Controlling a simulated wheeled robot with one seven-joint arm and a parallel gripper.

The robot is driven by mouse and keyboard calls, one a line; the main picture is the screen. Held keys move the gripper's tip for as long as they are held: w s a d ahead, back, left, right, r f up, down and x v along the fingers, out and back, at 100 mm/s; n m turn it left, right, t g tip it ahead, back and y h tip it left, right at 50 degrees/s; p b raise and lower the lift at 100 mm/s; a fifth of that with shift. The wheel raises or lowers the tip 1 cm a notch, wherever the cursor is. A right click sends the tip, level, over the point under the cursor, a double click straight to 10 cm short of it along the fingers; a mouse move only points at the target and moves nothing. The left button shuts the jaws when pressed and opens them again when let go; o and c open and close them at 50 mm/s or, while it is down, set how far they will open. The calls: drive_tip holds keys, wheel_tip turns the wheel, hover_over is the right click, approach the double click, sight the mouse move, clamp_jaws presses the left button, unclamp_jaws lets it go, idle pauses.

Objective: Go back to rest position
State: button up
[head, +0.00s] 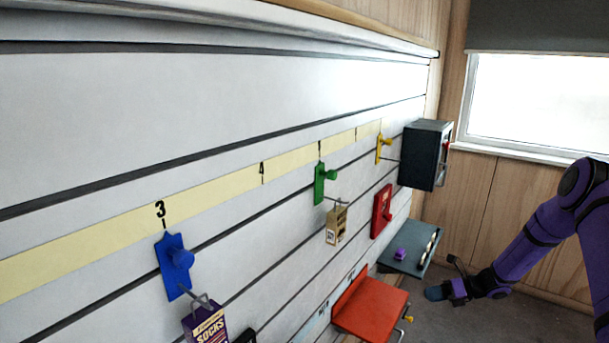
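My gripper (438,292) is at the lower right, at the end of my purple arm, which reaches in from the right edge. It points left, in front of the wall and right of the red-orange shelf (372,308). A dark rounded tip shows at its end, and a thin dark part sticks up behind it. It is too small to tell whether the fingers are apart or hold anything.
A slatted white wall carries a blue hook (174,262) with a purple socks pack (205,324), a green hook (321,184) with a tan tag (337,225), a yellow hook (381,148), a dark box (424,155), a red holder (381,211) and a grey shelf (410,248) holding a purple item.

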drive_tip(key=s+a+r+n+g+h, duration=0.15)
drive_tip(key=s+a+r+n, duration=0.35)
drive_tip(key=r, duration=0.7)
drive_tip(key=s+a+r+n+g+h, duration=0.1)
drive_tip(key=s+r+n+h, duration=0.4)
drive_tip(key=r, duration=0.6)
drive_tip(key=s+a+r+n+g+h, duration=0.1)
drive_tip(key=s+a+r+n, duration=0.2)
drive_tip(key=r+n, duration=0.65)
drive_tip(key=s+r+n+t+h, duration=0.2)
drive_tip(key=s+r+n, duration=0.3)
drive_tip(key=s, duration=0.8)
drive_tip(key=s+r+n+t+h, duration=0.3)
drive_tip(key=s+r+n, duration=0.3)
drive_tip(key=s, duration=0.8)
drive_tip(key=shift+a+r, duration=0.2)
drive_tip(key=shift+r, duration=1.35)
drive_tip(key=shift+n, duration=0.25)
